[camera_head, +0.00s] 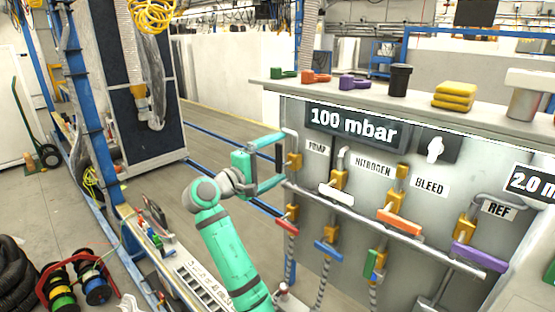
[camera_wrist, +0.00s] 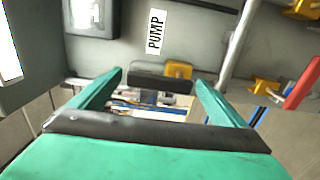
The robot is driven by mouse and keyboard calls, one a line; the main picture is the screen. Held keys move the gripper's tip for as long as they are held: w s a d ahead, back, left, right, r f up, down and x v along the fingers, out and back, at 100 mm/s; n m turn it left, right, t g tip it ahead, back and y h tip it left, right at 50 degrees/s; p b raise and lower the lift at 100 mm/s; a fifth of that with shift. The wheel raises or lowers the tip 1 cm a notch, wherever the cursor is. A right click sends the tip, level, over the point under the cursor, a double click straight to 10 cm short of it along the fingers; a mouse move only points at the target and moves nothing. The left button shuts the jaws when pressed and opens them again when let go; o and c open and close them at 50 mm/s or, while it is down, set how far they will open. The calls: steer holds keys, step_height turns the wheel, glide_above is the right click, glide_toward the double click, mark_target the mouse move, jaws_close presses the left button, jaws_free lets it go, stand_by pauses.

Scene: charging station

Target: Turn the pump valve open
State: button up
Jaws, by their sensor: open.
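The pump valve has a yellow body (camera_head: 294,161) on a grey pipe, just left of the PUMP label (camera_head: 318,147) on the panel. In the wrist view, its dark bar handle (camera_wrist: 160,80) lies crosswise in front of the yellow body (camera_wrist: 178,70), near the PUMP label (camera_wrist: 155,32). My green gripper (camera_head: 283,158) faces the valve from the left, its jaws apart. In the wrist view the fingertips (camera_wrist: 159,77) stand on either side of the handle, with a gap showing on each side.
Other valves have white (camera_head: 337,195), orange (camera_head: 399,222), purple (camera_head: 480,256), red (camera_head: 288,228) and blue (camera_head: 328,250) handles. A grey pipe (camera_head: 355,218) runs across the panel below. Loose handles, a black cup (camera_head: 400,80) and yellow sponges (camera_head: 455,95) sit on top.

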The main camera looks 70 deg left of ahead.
steer(key=v, duration=1)
steer(key=shift+w+f, duration=0.1)
stand_by(0.3)
